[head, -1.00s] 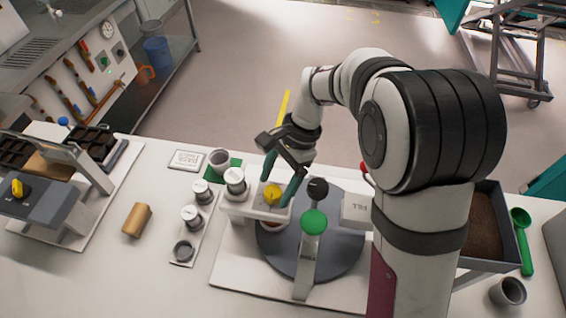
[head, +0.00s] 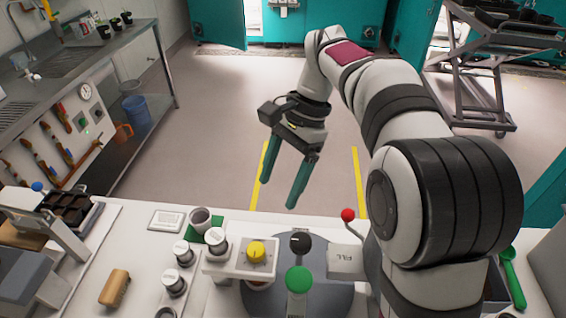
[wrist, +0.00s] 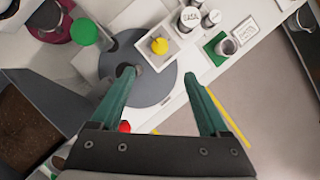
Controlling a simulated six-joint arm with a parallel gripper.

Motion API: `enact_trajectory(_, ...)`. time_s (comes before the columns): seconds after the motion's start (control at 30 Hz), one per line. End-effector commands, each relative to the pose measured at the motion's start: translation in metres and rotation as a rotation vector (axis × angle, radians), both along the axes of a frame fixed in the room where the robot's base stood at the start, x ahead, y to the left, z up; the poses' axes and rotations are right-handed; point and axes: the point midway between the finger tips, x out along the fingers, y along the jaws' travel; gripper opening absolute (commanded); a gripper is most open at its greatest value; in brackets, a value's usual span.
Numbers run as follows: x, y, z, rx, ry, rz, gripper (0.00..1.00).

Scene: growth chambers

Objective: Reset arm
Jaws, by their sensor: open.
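My gripper (head: 282,187) is open and empty. In the head view it hangs in the air past the bench's far edge, with its teal fingers pointing down. In the wrist view the open fingers (wrist: 160,100) show with nothing held between them. The machine with the grey round turntable (head: 335,293) stands on the bench below and nearer. Its yellow knob (head: 256,252), green knob (head: 299,279) and black knob (head: 300,243) are apart from the fingers.
Several white-lidded jars (head: 183,252) and a grey cup (head: 201,220) stand left of the machine. A wooden-handled brush (head: 115,288) lies farther left. A red-knobbed lever (head: 348,214) rises by the FILL block (head: 347,259). The floor (head: 225,130) beyond the bench is clear.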

Motion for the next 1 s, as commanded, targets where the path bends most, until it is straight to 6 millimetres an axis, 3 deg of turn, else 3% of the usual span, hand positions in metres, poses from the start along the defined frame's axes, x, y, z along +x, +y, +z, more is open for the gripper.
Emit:
enact_trajectory(0.17,-0.011,-0.008,0.004,-0.001,-0.018,0.011,0.79)
enact_trajectory(0.27,-0.056,-0.039,0.010,-0.010,-0.089,0.062,0.79)
enact_trajectory(0.33,-0.103,-0.063,0.004,-0.021,-0.154,0.115,0.79)
enact_trajectory(0.4,-0.148,-0.083,-0.012,-0.038,-0.215,0.167,0.79)
enact_trajectory(0.5,-0.197,-0.099,-0.039,-0.056,-0.275,0.225,0.79)
enact_trajectory(0.6,-0.224,-0.107,-0.060,-0.071,-0.310,0.262,0.79)
enact_trajectory(0.7,-0.234,-0.109,-0.068,-0.076,-0.321,0.275,0.79)
enact_trajectory(1.0,-0.234,-0.108,-0.068,-0.075,-0.318,0.275,0.79)
